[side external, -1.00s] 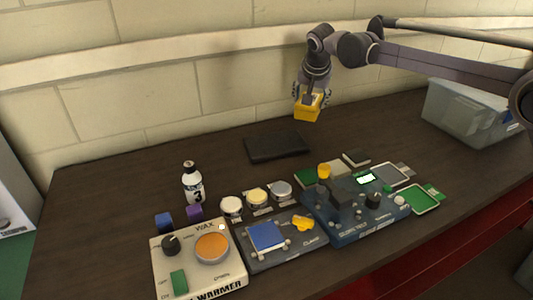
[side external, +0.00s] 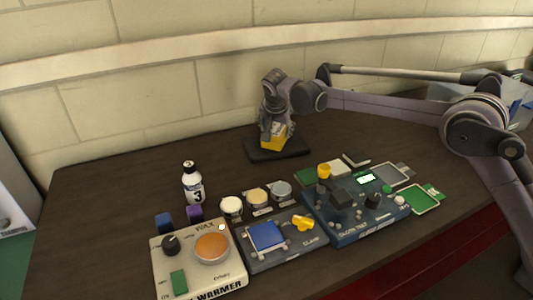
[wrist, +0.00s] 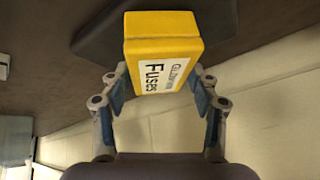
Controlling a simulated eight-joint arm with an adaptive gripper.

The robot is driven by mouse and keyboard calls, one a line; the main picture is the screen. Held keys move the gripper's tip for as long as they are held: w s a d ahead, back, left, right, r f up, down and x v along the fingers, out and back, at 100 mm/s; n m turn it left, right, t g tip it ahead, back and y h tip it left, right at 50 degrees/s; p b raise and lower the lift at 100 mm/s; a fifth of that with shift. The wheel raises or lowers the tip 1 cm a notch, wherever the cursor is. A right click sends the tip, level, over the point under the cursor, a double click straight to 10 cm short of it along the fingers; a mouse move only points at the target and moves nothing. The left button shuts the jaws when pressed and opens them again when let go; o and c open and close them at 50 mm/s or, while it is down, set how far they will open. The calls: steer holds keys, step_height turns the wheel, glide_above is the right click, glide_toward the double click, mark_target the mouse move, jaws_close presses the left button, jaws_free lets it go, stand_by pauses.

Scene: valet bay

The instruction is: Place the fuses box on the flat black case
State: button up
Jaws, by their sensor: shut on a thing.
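The yellow fuses box (side external: 273,138) is held in my gripper (side external: 271,129), directly over the flat black case (side external: 291,148) in the side external view. The box's lower edge is at or very close to the case's top; I cannot tell whether it touches. In the wrist view, the fuses box (wrist: 163,45) shows its white "Fuses" label, with a finger of my gripper (wrist: 160,95) on each side. The dark case (wrist: 100,38) lies behind the box there. Part of the case is hidden by the box and gripper.
A white bottle marked 3 (side external: 193,184) stands left of the case. Several small round pots (side external: 257,197), a wax warmer (side external: 200,262) and blue device panels (side external: 355,205) fill the front.

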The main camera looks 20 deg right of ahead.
steer(key=shift+f, duration=0.15)
steer(key=o, duration=1.2)
steer(key=v, duration=1.2)
steer(key=s+d+r+n, duration=0.2)
steer(key=s+d+r, duration=0.1)
steer(key=s+d, duration=0.35)
steer(key=s+d+n+y, duration=0.25)
steer(key=s+d, duration=0.25)
steer(key=s, duration=0.6)
steer(key=s+d+f+n, duration=0.2)
steer(key=s+f, duration=0.3)
steer(key=s, duration=0.3)
steer(key=s+d+f+n+t, duration=0.1)
steer(key=s+d+f+n, duration=0.1)
steer(key=s, duration=0.6)
step_height(320, 180, down, 3)
steer(key=shift+s+d+r+t, duration=0.15)
steer(key=shift+s+d+t, duration=0.15)
steer(key=shift+s+d, duration=0.15)
